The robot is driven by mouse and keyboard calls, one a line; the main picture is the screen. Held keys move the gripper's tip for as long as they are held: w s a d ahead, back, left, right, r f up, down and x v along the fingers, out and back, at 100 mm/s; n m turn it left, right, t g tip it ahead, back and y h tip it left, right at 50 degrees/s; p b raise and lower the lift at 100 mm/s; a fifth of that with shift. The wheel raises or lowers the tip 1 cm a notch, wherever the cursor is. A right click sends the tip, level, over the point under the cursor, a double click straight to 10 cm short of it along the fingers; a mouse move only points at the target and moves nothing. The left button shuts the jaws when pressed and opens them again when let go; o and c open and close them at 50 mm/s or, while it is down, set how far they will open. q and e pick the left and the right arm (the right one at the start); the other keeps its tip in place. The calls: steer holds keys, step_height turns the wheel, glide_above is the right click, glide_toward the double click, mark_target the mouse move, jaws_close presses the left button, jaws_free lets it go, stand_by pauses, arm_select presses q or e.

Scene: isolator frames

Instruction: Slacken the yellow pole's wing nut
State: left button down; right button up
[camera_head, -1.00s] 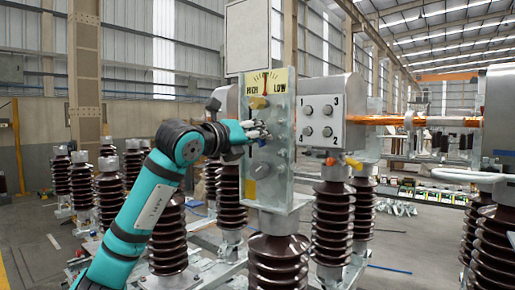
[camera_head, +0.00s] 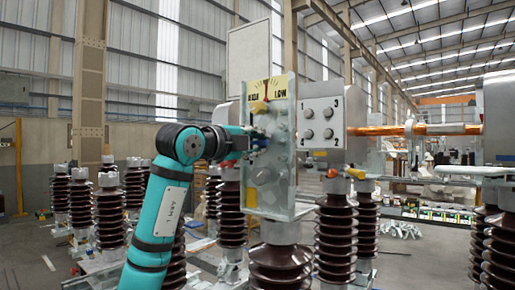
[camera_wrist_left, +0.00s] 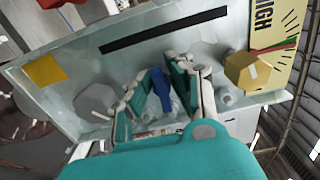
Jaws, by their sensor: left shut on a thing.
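The pale metal panel (camera_head: 282,180) stands upright on a brown ribbed insulator, with a HIGH/LOW dial plate (camera_head: 279,87) at its top and a yellow patch (camera_head: 251,193) low on its side edge. A blue wing nut (camera_wrist_left: 161,90) projects from the panel between the fingers of my left gripper (camera_wrist_left: 160,88). My left gripper is shut on it, and its fingertips hide part of it. In the head view my left gripper (camera_head: 256,140) is at the panel's front, below a yellow knob (camera_head: 259,107). My right gripper is not in view.
A grey round boss (camera_head: 262,176) sits below the gripper on the panel, and the yellow knob is close beside the fingers in the wrist view (camera_wrist_left: 247,73). A grey box (camera_head: 320,114) with numbered knobs stands to the right. Several brown insulators (camera_head: 108,215) stand at left.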

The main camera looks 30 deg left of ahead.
arm_select(q)
steer(key=n, duration=0.2)
steer(key=n+b, duration=0.1)
steer(key=n, duration=0.3)
steer(key=shift+f+n+b, duration=0.25)
steer(key=shift+n+b, duration=0.05)
steer(key=shift+b, duration=0.05)
steer(key=n, duration=0.3)
steer(key=n+b, duration=0.1)
steer(key=n, duration=0.2)
steer(key=shift+d+f, duration=0.2)
steer(key=c, duration=1.4)
jaws_free()
steer(key=shift+n, duration=0.3)
steer(key=shift+o, duration=0.4)
steer(key=shift+s, duration=0.15)
steer(key=s+a, duration=0.1)
steer(key=s, duration=1)
steer(key=shift+s, duration=0.35)
